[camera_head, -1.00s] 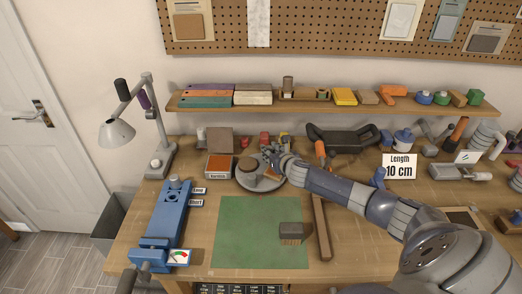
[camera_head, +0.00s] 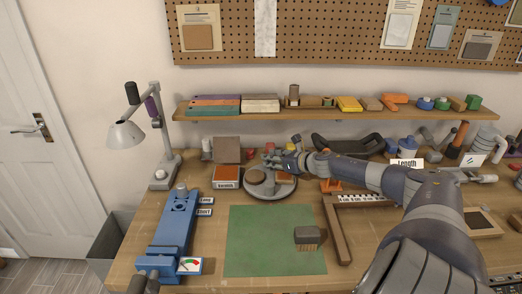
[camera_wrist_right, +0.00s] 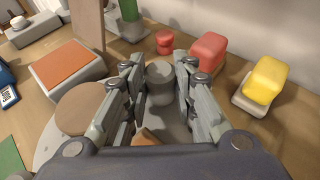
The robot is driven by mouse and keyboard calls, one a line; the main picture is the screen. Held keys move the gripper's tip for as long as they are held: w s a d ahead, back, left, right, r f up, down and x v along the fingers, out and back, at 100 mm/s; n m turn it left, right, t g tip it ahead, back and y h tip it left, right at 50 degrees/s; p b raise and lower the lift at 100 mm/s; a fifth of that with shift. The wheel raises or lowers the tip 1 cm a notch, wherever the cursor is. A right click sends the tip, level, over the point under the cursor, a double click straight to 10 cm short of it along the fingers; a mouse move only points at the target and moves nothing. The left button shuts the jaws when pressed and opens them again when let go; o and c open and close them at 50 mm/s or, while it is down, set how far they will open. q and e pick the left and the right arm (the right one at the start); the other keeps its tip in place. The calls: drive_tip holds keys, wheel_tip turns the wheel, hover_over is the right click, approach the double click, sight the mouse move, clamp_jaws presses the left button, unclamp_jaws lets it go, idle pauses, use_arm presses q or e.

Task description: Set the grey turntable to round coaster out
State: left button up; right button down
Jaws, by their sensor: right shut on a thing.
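The grey turntable (camera_head: 270,194) stands at the back middle of the bench. A round brown coaster (camera_head: 257,176) lies on its left side and a brown square piece (camera_head: 285,178) on its right. In the wrist view the round coaster (camera_wrist_right: 85,108) is left of my fingers. My right gripper (camera_head: 272,160) reaches over the turntable's back. In the wrist view its fingers (camera_wrist_right: 160,72) are closed around a short grey post (camera_wrist_right: 160,85) that appears to stand on the turntable.
An orange-topped varnish box (camera_head: 226,177) stands close left of the turntable. Red pieces (camera_wrist_right: 208,50) and a yellow piece (camera_wrist_right: 266,85) lie behind it. The green mat (camera_head: 265,240) is in front, with a brush (camera_head: 307,236) on it. A long shelf (camera_head: 330,111) hangs above.

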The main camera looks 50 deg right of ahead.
drive_tip(key=shift+y, duration=0.3)
drive_tip(key=c, duration=1.3)
unclamp_jaws()
drive_tip(key=shift+w, duration=0.1)
drive_tip(key=shift+r, duration=4.95)
